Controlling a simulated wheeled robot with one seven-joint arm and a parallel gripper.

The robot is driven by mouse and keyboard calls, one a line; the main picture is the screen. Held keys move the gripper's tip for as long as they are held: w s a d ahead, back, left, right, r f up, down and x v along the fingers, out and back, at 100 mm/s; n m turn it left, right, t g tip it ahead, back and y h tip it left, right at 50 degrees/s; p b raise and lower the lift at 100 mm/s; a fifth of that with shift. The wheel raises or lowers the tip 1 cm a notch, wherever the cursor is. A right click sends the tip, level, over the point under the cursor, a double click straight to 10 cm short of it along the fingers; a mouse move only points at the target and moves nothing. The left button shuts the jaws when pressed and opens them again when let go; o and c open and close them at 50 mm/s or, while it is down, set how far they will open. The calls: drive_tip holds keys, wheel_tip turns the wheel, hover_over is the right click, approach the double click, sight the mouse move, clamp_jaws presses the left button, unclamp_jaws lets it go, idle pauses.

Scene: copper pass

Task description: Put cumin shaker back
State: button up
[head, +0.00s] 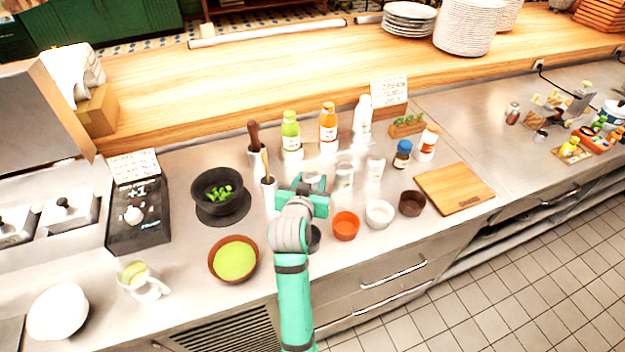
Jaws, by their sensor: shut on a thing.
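My gripper (318,192) is over the steel counter, in front of a row of small clear shakers. It is shut on a small clear shaker (313,178), taken as the cumin shaker, mostly hidden behind the gripper and wrist. Its label cannot be read, and I cannot tell whether its base touches the counter. Two similar shakers stand upright to the right, one close by (344,176) and one further along (375,167).
Green (291,135), orange (328,125) and white (363,117) bottles stand behind. In front are an orange bowl (346,226), a white bowl (380,214) and a brown bowl (412,203). A dark bowl of greens (219,194) is left; a cutting board (455,189) is right.

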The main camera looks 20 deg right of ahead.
drive_tip(key=o, duration=1.2)
drive_tip(key=shift+s+d+f, duration=0.1)
drive_tip(key=shift+f, duration=0.7)
drive_tip(key=shift+r, duration=0.65)
drive_tip(key=v, duration=1.2)
drive_tip(key=shift+r, duration=0.25)
